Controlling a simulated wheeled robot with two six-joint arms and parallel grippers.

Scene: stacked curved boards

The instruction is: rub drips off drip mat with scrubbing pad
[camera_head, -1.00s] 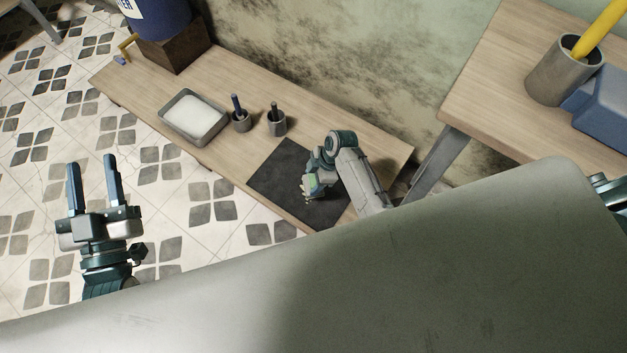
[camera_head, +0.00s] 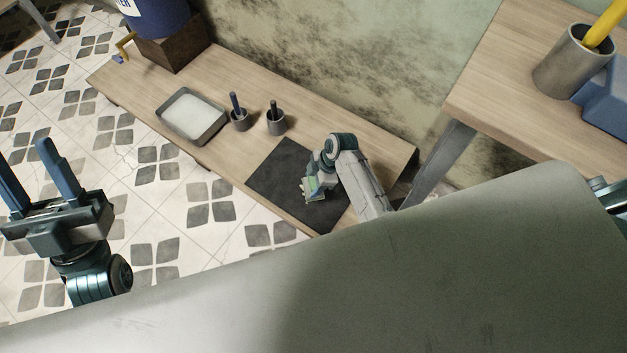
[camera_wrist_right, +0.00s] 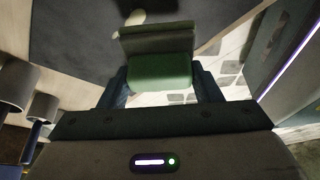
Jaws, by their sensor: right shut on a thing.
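The dark drip mat (camera_head: 275,182) lies flat on the low wooden bench, and it also fills the upper left of the right wrist view (camera_wrist_right: 75,45). My right gripper (camera_head: 309,190) is over the mat and shut on the green scrubbing pad (camera_wrist_right: 160,70), which shows between its two fingers. The pad has a greyish strip along its far edge. I cannot tell whether the pad touches the mat. My left gripper (camera_head: 28,172) is open and empty over the tiled floor.
On the bench (camera_head: 225,75) stand a grey tray with white contents (camera_head: 192,115) and two grey cups with dark handles (camera_head: 240,121) (camera_head: 276,123). A blue barrel (camera_head: 160,18) sits on a brown block. A higher table (camera_head: 500,85) stands at right.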

